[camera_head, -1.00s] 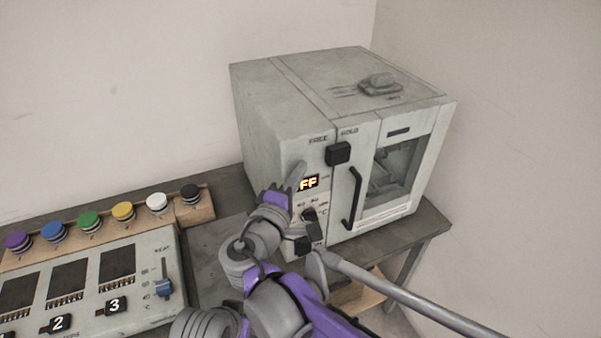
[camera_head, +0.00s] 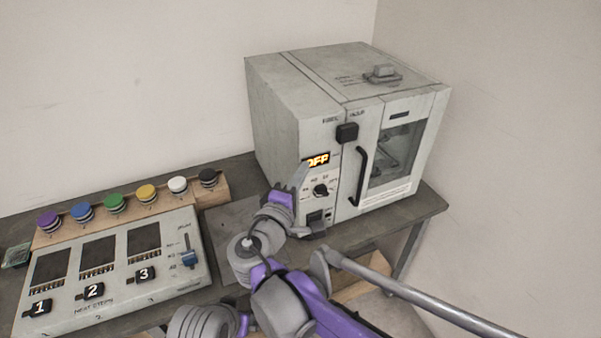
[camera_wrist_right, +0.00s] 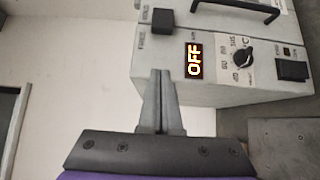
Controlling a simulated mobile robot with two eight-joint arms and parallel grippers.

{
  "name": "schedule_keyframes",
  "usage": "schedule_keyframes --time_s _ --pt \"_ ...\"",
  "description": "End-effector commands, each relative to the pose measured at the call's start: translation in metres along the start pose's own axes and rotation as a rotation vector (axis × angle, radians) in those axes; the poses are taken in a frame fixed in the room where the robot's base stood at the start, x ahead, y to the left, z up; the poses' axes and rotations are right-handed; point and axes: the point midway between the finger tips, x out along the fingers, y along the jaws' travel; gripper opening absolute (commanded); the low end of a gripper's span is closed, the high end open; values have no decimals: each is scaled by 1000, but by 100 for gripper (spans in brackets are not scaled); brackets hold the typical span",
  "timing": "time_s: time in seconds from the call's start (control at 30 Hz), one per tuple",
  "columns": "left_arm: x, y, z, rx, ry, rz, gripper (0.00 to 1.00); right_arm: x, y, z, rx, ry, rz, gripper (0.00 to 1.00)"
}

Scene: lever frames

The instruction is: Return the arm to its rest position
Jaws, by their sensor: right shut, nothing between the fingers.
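My right arm, grey and purple, reaches up from the bottom of the head view. Its right gripper (camera_head: 299,178) is in front of the oven's left front panel. In the right wrist view the gripper (camera_wrist_right: 160,75) has its two grey fingers together with nothing between them. The grey oven (camera_head: 275,115) stands on the table, its door closed. Its lit display (camera_head: 316,160) reads OFF, also in the right wrist view (camera_wrist_right: 194,62). A black knob (camera_head: 320,190) sits below the display. I cannot tell whether the fingers touch the panel. My left gripper is not in view.
A control box (camera_head: 165,290) with numbered black switches and a blue slider (camera_head: 189,258) lies at the left. Behind it a wooden rack (camera_head: 215,190) holds several coloured knobs. The oven's black door handle (camera_head: 361,175) juts out right of the gripper. Walls stand behind and right.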

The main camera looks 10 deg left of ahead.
Motion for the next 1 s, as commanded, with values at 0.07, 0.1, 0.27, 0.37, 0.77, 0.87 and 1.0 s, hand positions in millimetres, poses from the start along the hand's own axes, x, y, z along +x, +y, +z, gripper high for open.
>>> schedule_keyframes --time_s 0.07,0.1,0.27,0.37,0.77,0.87,1.0 --pt "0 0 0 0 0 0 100 0 0 0 0 0 0 0" --pt "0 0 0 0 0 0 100 0 0 0 0 0 0 0" --pt "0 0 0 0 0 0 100 0 0 0 0 0 0 0" --pt "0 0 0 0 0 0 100 0 0 1 1 -1 -2 0" --pt "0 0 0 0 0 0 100 -6 -92 189 321 -305 -444 0" --pt "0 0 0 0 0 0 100 -39 -130 244 507 -421 -603 0" --pt "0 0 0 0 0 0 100 -93 -176 288 800 -553 -781 0"
